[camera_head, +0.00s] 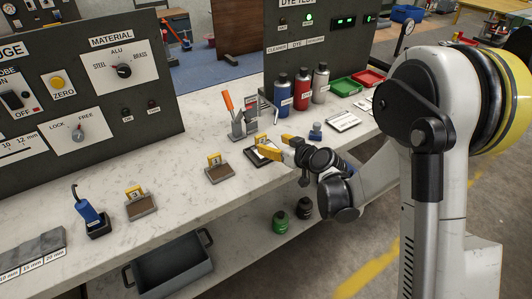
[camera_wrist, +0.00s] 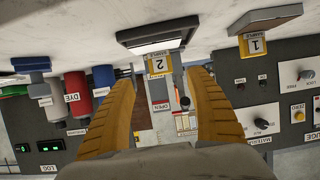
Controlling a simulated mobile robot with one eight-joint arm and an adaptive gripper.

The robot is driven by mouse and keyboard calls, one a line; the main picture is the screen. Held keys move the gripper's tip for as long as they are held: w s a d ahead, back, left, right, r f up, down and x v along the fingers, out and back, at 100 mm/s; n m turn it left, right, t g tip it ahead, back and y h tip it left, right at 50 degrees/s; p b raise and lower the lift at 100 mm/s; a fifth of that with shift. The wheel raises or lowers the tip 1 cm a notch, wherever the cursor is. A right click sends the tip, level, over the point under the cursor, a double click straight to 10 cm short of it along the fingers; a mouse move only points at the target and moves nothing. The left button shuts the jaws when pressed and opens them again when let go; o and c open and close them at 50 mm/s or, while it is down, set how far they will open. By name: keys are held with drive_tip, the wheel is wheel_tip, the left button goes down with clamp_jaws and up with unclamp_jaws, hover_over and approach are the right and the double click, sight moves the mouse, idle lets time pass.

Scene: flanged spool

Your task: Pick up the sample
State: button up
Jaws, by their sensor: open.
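A flat dark-edged sample piece with a yellow "2" tag (camera_head: 255,157) lies on the white bench, partly hidden by my gripper (camera_head: 273,145). In the wrist view, which looks upside down, the "2" sample (camera_wrist: 150,38) and its tag (camera_wrist: 158,65) show ahead, between the directions of the two yellow fingers (camera_wrist: 162,78). The fingers are spread apart with nothing held. Sample "1" (camera_head: 219,175) stands to the left of it, and also shows in the wrist view (camera_wrist: 268,21). Sample "3" (camera_head: 142,209) lies farther left. Whether a finger touches sample "2" cannot be told.
Blue, red and grey bottles (camera_head: 302,88) stand near the dye panel (camera_head: 330,40). A blue stamp-like item (camera_head: 316,132) is right of the gripper. Bench is clear between samples "1" and "3".

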sight(262, 140)
drive_tip(key=b+x, duration=0.3)
drive_tip(key=x, duration=0.5)
drive_tip(key=shift+f, duration=0.2)
drive_tip(key=shift+r, duration=0.1)
drive_tip(key=shift+c, duration=0.5)
clamp_jaws()
